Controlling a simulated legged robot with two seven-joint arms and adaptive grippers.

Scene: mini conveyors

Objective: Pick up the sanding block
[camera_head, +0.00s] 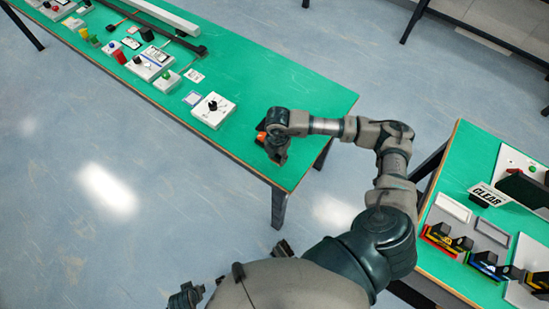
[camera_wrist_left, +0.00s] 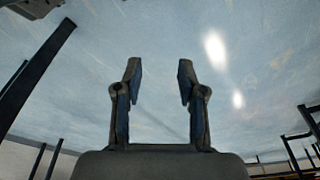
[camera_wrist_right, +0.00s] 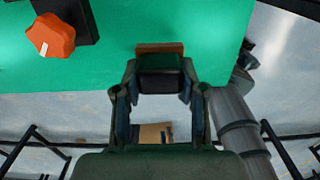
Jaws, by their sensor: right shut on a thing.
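The sanding block shows in the right wrist view as a small dark block (camera_wrist_right: 160,66) with a brown edge, at the green table's edge. My right gripper (camera_wrist_right: 159,80) has its two fingers against the block's sides and is shut on it. In the head view my right gripper (camera_head: 277,155) is over the near right corner of the long green table, and the block is hidden there. My left gripper (camera_wrist_left: 160,80) is open and empty, with bare floor beyond it.
An orange knob (camera_wrist_right: 50,36) on a dark box is close to my right gripper. The long green table (camera_head: 285,95) holds several switch panels and a white rail (camera_head: 155,16). A second green table (camera_head: 470,165) at right holds trays and a "CLEAR" sign (camera_head: 488,197).

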